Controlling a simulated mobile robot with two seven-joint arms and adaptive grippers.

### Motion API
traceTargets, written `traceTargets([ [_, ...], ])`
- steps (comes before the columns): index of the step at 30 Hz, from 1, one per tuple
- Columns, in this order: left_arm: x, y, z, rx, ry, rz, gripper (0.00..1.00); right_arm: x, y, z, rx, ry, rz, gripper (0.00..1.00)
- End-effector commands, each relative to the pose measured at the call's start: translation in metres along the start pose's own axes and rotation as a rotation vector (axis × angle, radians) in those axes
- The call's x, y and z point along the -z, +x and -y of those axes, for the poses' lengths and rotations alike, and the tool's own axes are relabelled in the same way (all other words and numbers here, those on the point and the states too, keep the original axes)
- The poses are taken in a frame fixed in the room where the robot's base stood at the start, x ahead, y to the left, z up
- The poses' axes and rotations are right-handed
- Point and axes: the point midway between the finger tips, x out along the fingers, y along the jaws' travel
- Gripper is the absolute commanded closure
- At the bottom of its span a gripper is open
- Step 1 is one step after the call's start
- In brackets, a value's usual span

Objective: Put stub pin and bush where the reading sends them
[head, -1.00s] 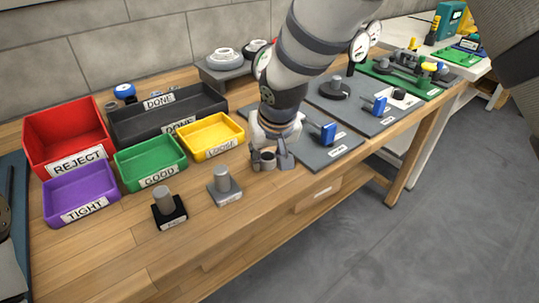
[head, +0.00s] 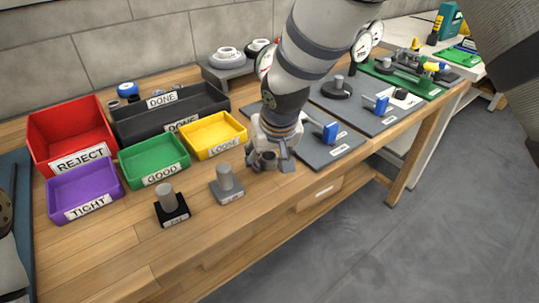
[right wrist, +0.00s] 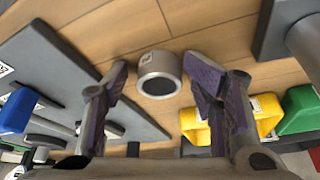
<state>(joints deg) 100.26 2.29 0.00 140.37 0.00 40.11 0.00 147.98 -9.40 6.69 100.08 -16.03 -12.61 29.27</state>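A short grey bush (head: 269,163) with a dark bore is at the bench's front edge, right of a grey post on a grey base (head: 226,180). My right gripper (head: 271,160) is around it. In the right wrist view the bush (right wrist: 160,74) lies between the fingertips of my right gripper (right wrist: 158,72), with a gap visible on each side, so the fingers are open. A second grey post stands on a black base (head: 171,205); base labels are too small to read. I cannot tell which piece is the stub pin. My left gripper does not show.
Grey plates with blue-handled gauges (head: 325,133) lie right of my gripper. The front left bench is clear.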

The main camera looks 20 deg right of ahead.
Motion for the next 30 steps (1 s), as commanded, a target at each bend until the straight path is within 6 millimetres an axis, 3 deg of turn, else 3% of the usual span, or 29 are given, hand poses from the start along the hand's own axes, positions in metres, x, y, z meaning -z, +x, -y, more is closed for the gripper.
traceTargets([
  [3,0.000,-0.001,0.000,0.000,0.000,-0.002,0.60,0.003,-0.011,0.000,0.000,0.001,0.002,0.48],
  [9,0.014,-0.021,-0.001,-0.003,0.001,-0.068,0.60,0.008,-0.076,0.000,0.001,0.001,-0.016,0.48],
  [15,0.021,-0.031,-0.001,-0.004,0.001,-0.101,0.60,0.006,-0.118,0.000,0.001,0.001,-0.009,0.48],
  [20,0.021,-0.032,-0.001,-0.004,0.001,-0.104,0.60,0.004,-0.129,0.000,0.000,0.000,-0.002,0.48],
  [30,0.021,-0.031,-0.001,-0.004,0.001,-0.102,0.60,0.004,-0.129,0.000,0.000,0.000,0.000,0.48],
])
